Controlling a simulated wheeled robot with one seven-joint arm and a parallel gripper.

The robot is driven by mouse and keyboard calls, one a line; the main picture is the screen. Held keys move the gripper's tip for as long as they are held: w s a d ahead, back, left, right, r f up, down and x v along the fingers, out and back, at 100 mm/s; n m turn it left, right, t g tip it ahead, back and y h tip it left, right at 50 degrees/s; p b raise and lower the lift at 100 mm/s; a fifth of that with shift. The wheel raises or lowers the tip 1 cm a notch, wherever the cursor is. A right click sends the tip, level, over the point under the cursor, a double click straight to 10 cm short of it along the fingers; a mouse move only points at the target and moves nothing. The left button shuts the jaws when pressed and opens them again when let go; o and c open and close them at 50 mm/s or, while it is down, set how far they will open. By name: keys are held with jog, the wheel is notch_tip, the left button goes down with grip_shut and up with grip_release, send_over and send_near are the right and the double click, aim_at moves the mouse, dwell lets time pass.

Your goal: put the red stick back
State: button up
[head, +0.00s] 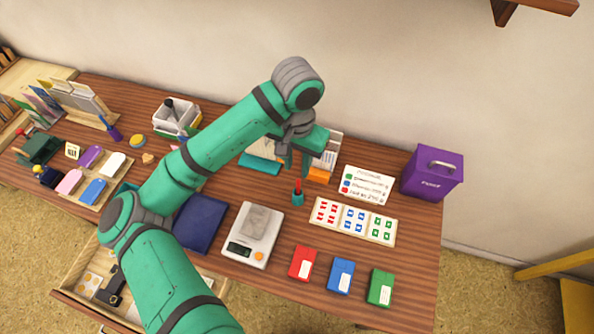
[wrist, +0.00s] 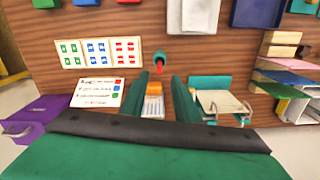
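The red stick (head: 298,185) stands upright in a small teal cup (head: 298,198) on the table, left of the stamped card. Only its upper part shows. In the wrist view the red stick (wrist: 161,66) and the teal cup (wrist: 159,55) are just beyond my fingertips. My gripper (head: 297,171) is over the table, close to the stick in the head view. In the wrist view my gripper (wrist: 159,75) has its fingers apart, with nothing held between them. I cannot tell whether a finger touches the stick.
A white card (head: 330,212) with red, blue and green marks lies to the right. Red (head: 303,263), blue (head: 341,276) and green (head: 380,288) pads lie at the front. A scale (head: 236,258) and navy tray (head: 197,222) are left. An orange block (head: 319,175) and purple box (head: 432,177) stand behind.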

jog(key=w+d+r+n+t+h, duration=0.2)
jog(key=d+t+h, duration=0.35)
jog(key=d, duration=0.75)
jog(key=w+d+r+n+t+h, duration=0.3)
jog(key=d+h, duration=0.4)
jog(key=d, duration=0.7)
jog(key=s+a+f+n+t+y, duration=0.65)
jog(key=s+a+f+y, duration=0.25)
jog(key=s+a+f, duration=0.5)
jog(key=s+a+f+y, duration=0.1)
jog(key=s+a, duration=0.1)
jog(key=s, duration=0.1)
jog(key=s+a+f+m+y, duration=0.1)
jog(key=s+a, duration=0.1)
jog(key=s, duration=0.1)
jog(key=s+a+f+y, duration=0.1)
jog(key=s+a, duration=0.2)
jog(key=shift+s+f+m, duration=0.25)
jog(key=shift+s+f, duration=0.15)
jog(key=s+a+r+m, duration=0.2)
jog(key=s+a+m, duration=0.2)
jog(key=s, duration=0.6)
jog(key=shift+s+a+r+m, duration=0.2)
jog(key=shift+s+a+m, duration=0.15)
jog(key=shift+a, duration=0.6)
jog(key=shift+y, duration=0.25)
